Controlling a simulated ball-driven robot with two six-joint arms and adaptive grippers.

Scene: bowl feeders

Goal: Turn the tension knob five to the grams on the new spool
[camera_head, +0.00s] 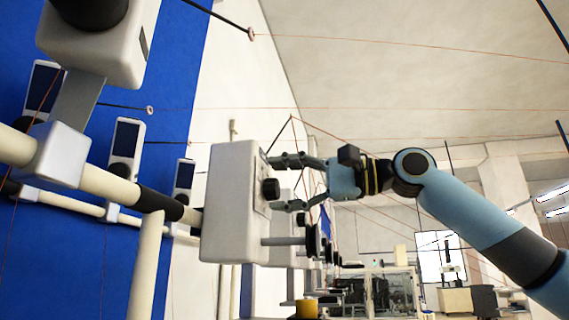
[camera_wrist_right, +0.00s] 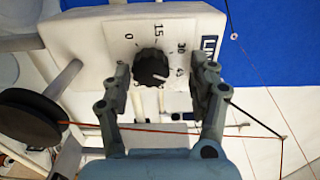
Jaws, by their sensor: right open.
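The tension knob, a black ribbed dial (camera_head: 270,188), sits on the face of a white feeder box (camera_head: 228,220). In the right wrist view the knob (camera_wrist_right: 151,67) has a scale marked 0, 15, 30 and a partly hidden 45. A pale mark on the knob seems to point to its lower right, toward the 45 side. My right gripper (camera_head: 276,183) is open, with one finger on each side of the knob; it also shows in the wrist view (camera_wrist_right: 165,75). Gaps show between fingers and knob. My left gripper is out of view. Which spool is new I cannot tell.
A black disc (camera_wrist_right: 30,118) stands on a rod beside the box, with a red thread running past the gripper. Thin threads cross overhead. Pale rails (camera_head: 105,185) and further feeder units (camera_head: 125,145) stand at left. A yellow spool (camera_head: 306,309) shows low down.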

